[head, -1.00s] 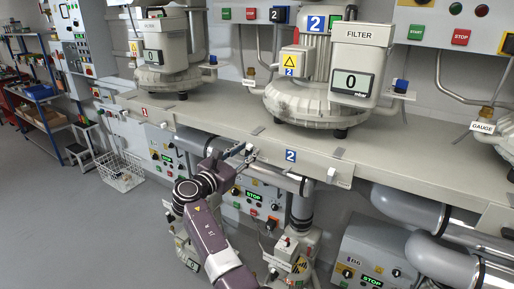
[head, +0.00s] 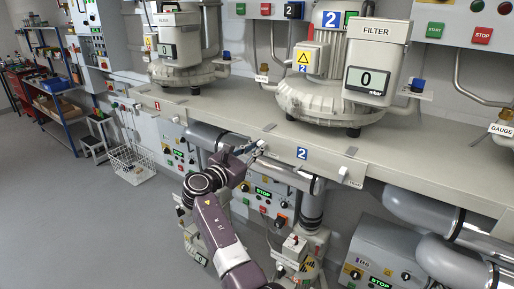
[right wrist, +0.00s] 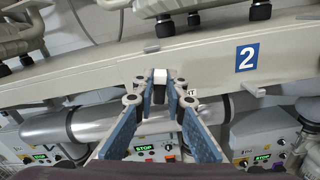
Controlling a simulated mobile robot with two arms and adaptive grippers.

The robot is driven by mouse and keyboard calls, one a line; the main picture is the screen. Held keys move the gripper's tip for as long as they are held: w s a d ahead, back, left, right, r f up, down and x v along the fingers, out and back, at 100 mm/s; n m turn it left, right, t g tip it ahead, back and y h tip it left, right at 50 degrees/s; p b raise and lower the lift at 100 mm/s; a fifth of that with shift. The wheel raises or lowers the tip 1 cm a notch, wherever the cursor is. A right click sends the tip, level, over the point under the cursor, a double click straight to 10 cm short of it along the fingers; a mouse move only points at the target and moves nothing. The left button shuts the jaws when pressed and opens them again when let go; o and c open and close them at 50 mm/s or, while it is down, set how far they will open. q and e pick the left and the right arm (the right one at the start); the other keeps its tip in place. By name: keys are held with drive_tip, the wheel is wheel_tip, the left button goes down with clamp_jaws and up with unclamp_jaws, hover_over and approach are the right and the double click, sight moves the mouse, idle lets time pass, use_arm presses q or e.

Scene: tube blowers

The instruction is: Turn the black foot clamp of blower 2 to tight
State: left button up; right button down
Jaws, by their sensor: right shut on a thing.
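Blower 2 (head: 325,95) stands on the bench, with a blue 2 plate on its yellow-marked box. My right gripper (head: 260,146) is at the bench's front edge, left of the blue 2 label. In the right wrist view my right gripper (right wrist: 159,92) has its fingertips closed around a small dark piece with a white top, which seems to be the black foot clamp (right wrist: 159,96). The fingers hide most of the clamp. Part of a lettered tag (right wrist: 191,92) shows beside the right finger. I cannot read the clamp's setting. My left gripper is not in view.
The bench (head: 235,104) runs across the view above grey pipes (head: 290,176) and control panels (head: 370,265). Blower 1 (head: 185,60) stands to the left. A white wire basket (head: 132,165) is on the floor at the left, where the floor is mostly free.

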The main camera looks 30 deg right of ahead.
drive_tip(key=m+b, duration=0.3)
drive_tip(key=m, duration=0.1)
drive_tip(key=s+f+m+b, duration=0.1)
drive_tip(key=m+b, duration=0.6)
drive_tip(key=b, duration=0.1)
drive_tip(key=shift+s+d+f+m, duration=0.15)
drive_tip(key=shift+d+f+m, duration=0.1)
drive_tip(key=shift+d+m, duration=0.15)
drive_tip(key=shift+m+b, duration=1.2)
drive_tip(key=shift+b, duration=0.05)
drive_tip(key=shift+m+b, duration=0.4)
drive_tip(key=shift+m, duration=0.1)
drive_tip(key=shift+r, duration=0.1)
drive_tip(key=c, duration=2.3)
unclamp_jaws()
drive_tip(key=o, duration=0.3)
drive_tip(key=shift+d+f, duration=0.1)
drive_tip(key=shift+f, duration=0.1)
drive_tip(key=shift+o, duration=0.2)
